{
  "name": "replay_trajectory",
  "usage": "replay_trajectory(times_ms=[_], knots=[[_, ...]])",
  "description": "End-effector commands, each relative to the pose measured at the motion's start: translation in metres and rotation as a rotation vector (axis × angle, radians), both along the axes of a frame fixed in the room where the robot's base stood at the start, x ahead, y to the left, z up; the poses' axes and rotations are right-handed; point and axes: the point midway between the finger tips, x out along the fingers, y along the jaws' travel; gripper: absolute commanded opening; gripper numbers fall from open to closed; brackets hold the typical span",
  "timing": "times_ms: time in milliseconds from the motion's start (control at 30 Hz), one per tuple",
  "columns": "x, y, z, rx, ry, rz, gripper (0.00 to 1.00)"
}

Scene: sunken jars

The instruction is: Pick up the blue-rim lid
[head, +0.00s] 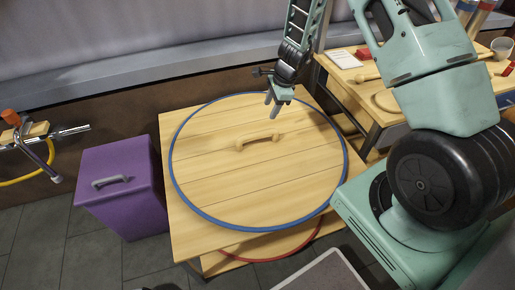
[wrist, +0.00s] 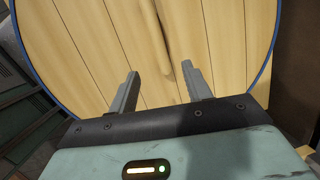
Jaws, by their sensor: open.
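The blue-rim lid (head: 215,185) is a large round disc of pale wood planks with a blue edge. It lies flat on a wooden table in the head view, with a wooden bar handle (head: 259,141) near its middle. My gripper (head: 272,108) is above the far part of the lid, behind the handle. In the wrist view the lid (wrist: 100,40) fills most of the picture. My gripper (wrist: 163,88) is open there, with nothing between its fingers.
A purple box (head: 118,190) with a grey handle stands left of the table (head: 185,235). A red-rimmed disc (head: 275,252) sits below the lid. A second table (head: 350,82) with a mug (head: 501,47) and tools is at the right. A yellow hose and pipe (head: 40,150) are far left.

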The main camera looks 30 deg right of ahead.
Motion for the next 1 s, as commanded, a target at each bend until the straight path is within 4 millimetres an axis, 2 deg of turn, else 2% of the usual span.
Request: replay_trajectory(times_ms=[100,400,667,1000], knots=[[0.004,0.006,-0.027,0.003,0.004,0.003,0.49],[0.015,0.019,-0.083,0.001,0.003,0.005,0.49],[0.019,0.024,-0.101,0.001,0.001,0.007,0.49],[0.026,0.038,-0.142,0.001,0.001,0.008,0.49]])
